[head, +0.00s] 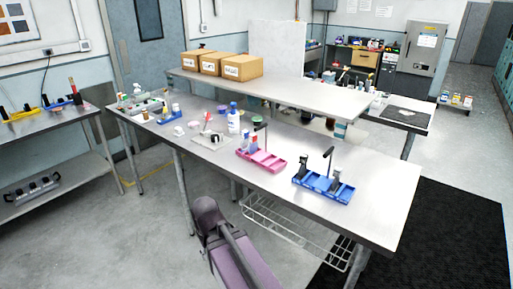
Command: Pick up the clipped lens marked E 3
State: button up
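No marking E 3 can be read at this distance, so I cannot tell which item is the clipped lens. A blue tray (318,189) stands on the near right of the long metal table (383,205). It holds two dark upright pieces, a left one (302,182) and a right one (335,187), and a thin dark post with a bent top rises at the tray. A pink tray (262,161) to its left holds small white and blue items and has a similar post. My arm shows at the bottom centre, below the table's near edge; my gripper's fingers are not visible.
A white bottle (233,119) and small containers crowd the table's middle and left. A raised shelf (300,91) with cardboard boxes (242,67) runs along the back. A wire rack (290,225) hangs under the near side. The tabletop's right end is clear.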

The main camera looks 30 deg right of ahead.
aim_at(252, 146)
jog(key=u, duration=0.05)
jog(key=i, duration=1)
jog(key=z, duration=0.05)
